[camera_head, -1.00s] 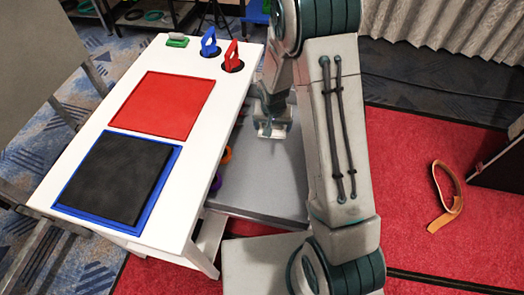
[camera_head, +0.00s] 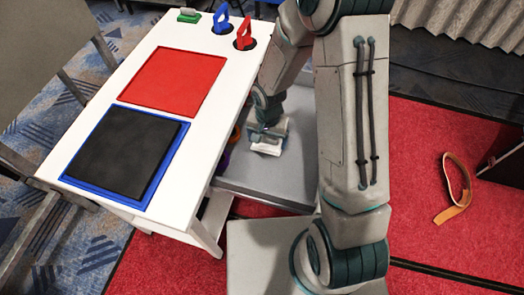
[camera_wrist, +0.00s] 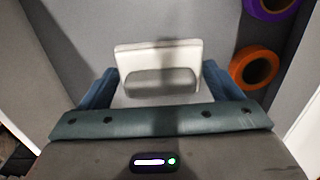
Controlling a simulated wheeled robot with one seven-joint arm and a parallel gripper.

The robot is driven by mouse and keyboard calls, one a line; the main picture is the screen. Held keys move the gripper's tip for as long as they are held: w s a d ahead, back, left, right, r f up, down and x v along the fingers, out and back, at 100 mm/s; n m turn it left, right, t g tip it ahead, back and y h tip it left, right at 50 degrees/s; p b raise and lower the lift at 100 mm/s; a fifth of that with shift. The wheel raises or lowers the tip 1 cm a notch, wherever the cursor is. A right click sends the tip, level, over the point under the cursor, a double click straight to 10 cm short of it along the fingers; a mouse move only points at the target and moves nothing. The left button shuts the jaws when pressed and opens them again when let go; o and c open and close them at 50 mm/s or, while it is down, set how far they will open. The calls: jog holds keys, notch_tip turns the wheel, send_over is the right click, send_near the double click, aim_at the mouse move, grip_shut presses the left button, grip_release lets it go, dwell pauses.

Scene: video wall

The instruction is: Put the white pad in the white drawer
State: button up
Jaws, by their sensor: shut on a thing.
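The white pad (camera_wrist: 158,54) has a grey grip block and sits between the two blue fingers of my gripper (camera_wrist: 159,84) in the wrist view. My gripper is shut on it by the block. In the head view my gripper (camera_head: 268,136) points down over the pulled-out drawer, and the pad (camera_head: 266,149) shows as a white patch under it. The drawer (camera_head: 265,185) has a wide grey floor and projects from the right side of the white table. The pad is over this floor; I cannot tell whether it touches. My arm hides part of the drawer.
An orange ring (camera_wrist: 254,67) and a purple ring (camera_wrist: 270,5) lie in the drawer, right of the pad in the wrist view. The white table (camera_head: 205,110) carries a red panel (camera_head: 170,78) and a black panel (camera_head: 124,150). An orange strap (camera_head: 455,190) lies on red carpet.

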aim_at(261, 147)
jog(key=shift+s+a+f, duration=0.8)
jog(key=shift+s+a, duration=0.05)
jog(key=shift+a, duration=0.15)
jog(key=shift+f, duration=2)
jog(key=o, duration=0.7)
jog(key=shift+r, duration=0.1)
